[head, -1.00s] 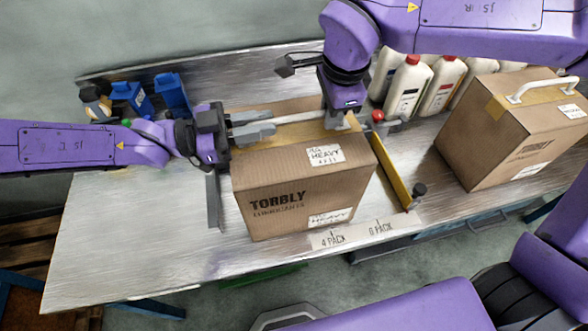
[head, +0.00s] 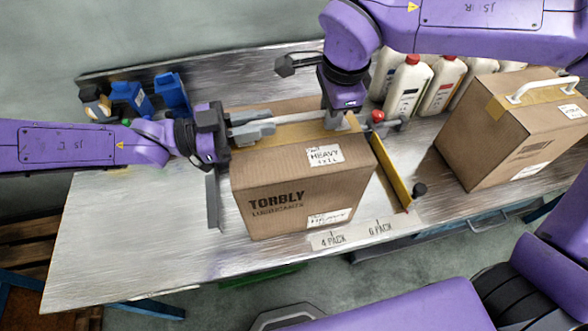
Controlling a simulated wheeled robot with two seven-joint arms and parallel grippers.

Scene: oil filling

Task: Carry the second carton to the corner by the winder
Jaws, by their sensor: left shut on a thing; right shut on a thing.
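A brown TORBLY carton (head: 290,190) stands upright on the metal bench, with a pale carrying handle (head: 300,118) along its taped top. My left gripper (head: 262,130) comes in from the left, level with the top, and is shut on the handle's left end. My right gripper (head: 338,120) reaches down from above and is shut on the handle's right end. Its fingertips are partly hidden. A similar carton (head: 510,135) with a white handle stands at the right. I cannot tell which carton counts as the second. I cannot make out a winder.
White bottles (head: 408,88) stand behind at the right, and blue containers (head: 172,93) at the back left. A yellow bar (head: 390,172) and a dark upright strip (head: 213,200) flank the middle carton. The bench (head: 120,240) is clear at the front left.

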